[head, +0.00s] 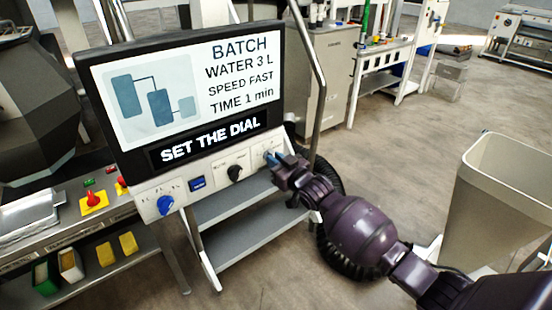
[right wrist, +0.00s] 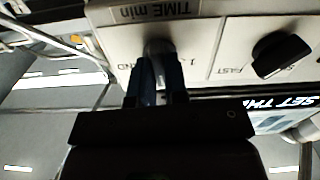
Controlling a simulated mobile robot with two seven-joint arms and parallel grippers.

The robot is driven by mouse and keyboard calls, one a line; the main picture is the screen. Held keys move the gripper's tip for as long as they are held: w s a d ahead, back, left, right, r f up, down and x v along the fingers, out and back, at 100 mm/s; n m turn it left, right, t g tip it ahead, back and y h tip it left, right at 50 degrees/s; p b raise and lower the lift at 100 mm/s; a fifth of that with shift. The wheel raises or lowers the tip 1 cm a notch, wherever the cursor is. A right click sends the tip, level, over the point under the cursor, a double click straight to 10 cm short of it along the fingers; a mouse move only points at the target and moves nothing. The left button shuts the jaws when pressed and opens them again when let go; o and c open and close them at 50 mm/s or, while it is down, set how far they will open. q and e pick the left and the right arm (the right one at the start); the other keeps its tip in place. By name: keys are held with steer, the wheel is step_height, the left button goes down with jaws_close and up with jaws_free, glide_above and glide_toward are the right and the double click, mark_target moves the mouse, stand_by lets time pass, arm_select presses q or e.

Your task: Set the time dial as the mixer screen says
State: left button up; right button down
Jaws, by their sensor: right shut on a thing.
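The mixer screen (head: 185,85) reads "BATCH, WATER 3 L, SPEED FAST, TIME 1 min", with "SET THE DIAL" on a black strip below. The time dial (right wrist: 157,48) sits under the label "TIME min", which appears upside down in the right wrist view. My right gripper (right wrist: 156,85) is shut on this dial, its two fingers on either side of it. In the head view my right gripper (head: 274,160) is at the right end of the panel and mostly hides the dial. The dial's pointer direction cannot be read. My left gripper is not in view.
A black speed dial (head: 235,172) sits left of the time dial, and a blue dial (head: 165,204) is further left. A metal rail (head: 318,90) rises close behind the panel. A beige bin (head: 505,190) stands at the right. Steps (head: 235,205) lie below the panel.

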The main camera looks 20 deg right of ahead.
steer(key=n+p, duration=0.1)
steer(key=n, duration=1.1)
steer(key=shift+n, duration=0.3)
stand_by(0.4)
steer(key=c, duration=1.2)
jaws_free()
steer(key=shift+o, duration=0.3)
steer(key=shift+s, duration=0.1)
